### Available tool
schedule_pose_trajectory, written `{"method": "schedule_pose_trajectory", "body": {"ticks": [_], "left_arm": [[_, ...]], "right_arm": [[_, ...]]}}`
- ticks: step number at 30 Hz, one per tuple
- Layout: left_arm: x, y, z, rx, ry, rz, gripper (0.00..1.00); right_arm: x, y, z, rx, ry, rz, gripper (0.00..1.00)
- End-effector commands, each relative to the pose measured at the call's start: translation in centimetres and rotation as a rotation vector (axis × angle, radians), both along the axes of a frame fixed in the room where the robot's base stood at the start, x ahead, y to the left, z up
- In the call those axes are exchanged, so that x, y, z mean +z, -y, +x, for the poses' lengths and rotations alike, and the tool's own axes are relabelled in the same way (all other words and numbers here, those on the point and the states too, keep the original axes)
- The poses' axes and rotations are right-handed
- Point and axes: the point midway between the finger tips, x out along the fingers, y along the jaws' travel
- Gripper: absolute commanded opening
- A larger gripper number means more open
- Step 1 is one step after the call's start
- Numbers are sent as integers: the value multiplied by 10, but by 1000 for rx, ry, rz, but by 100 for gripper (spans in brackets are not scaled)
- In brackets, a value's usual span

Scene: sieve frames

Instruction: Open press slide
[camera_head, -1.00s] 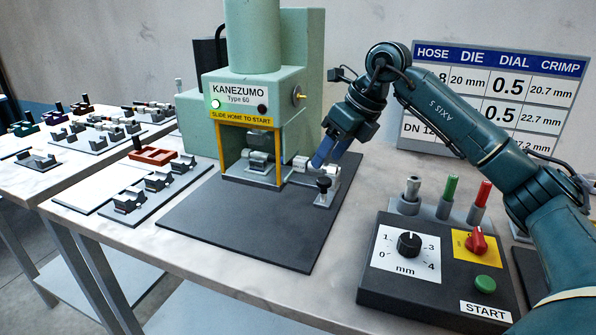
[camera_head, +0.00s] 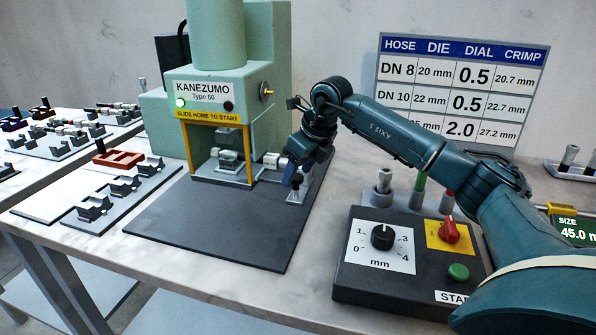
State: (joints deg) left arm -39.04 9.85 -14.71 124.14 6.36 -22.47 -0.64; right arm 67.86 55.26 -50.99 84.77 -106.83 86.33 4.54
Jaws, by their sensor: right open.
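The green press (camera_head: 205,98), labelled KANEZUMO, stands on a dark mat (camera_head: 215,220) with a green lamp lit on its front. Its slide (camera_head: 229,170) sits inside the yellow-edged opening, with a die on it. A metallic fitting (camera_head: 271,160) sticks out of the press's right side. My right gripper (camera_head: 292,178) points down just right of the press, at the black-knobbed handle (camera_head: 297,182) on a small grey plate. Its fingers are open and partly hide the handle; whether they touch it I cannot tell. My left gripper is not in view.
A control box (camera_head: 395,262) with dial, red switch and green button stands at the front right. Die holders (camera_head: 122,186) and a red tray (camera_head: 118,160) lie to the left. A chart (camera_head: 460,90) hangs behind. The dark mat's front is clear.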

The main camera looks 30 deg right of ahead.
Motion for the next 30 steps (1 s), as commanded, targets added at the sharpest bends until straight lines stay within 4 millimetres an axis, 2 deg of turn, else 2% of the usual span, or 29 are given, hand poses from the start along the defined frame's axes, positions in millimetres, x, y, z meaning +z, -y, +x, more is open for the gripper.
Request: {"method": "schedule_pose_trajectory", "body": {"ticks": [4,12,30], "left_arm": [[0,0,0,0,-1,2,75],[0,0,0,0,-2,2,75],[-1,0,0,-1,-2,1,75]], "right_arm": [[-8,-2,3,1,-1,0,53],[-9,-1,3,1,0,0,53],[-8,-1,3,1,0,0,4]]}}
